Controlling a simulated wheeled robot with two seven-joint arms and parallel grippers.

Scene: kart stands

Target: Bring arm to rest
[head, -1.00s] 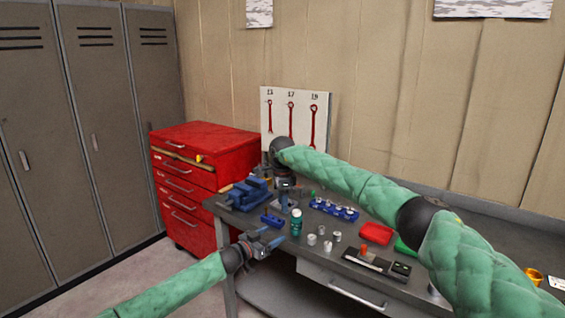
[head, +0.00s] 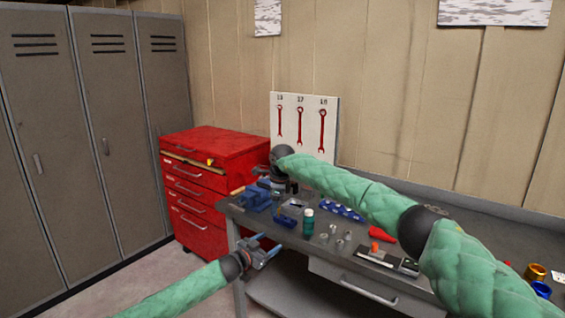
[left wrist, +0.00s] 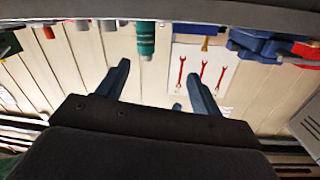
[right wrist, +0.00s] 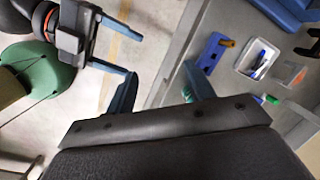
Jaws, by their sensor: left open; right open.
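My left gripper (head: 264,252) is open and empty in the head view, in front of the workbench's left front edge. In the left wrist view its two fingers (left wrist: 160,90) stand apart with nothing between them. My right gripper (head: 290,188) is over the workbench (head: 330,262) near the blue vise (head: 257,197), mostly hidden behind its own wrist. In the right wrist view its fingers (right wrist: 165,92) are apart and empty, near the bench edge. My left gripper also shows at the upper left of that view (right wrist: 125,50).
A green bottle (head: 308,223), small metal parts (head: 335,236) and a blue socket holder (head: 343,212) stand on the bench. A red tool cabinet (head: 205,185) is behind left, with grey lockers (head: 110,120) beside it. A wrench board (head: 330,125) stands behind. Floor at left is free.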

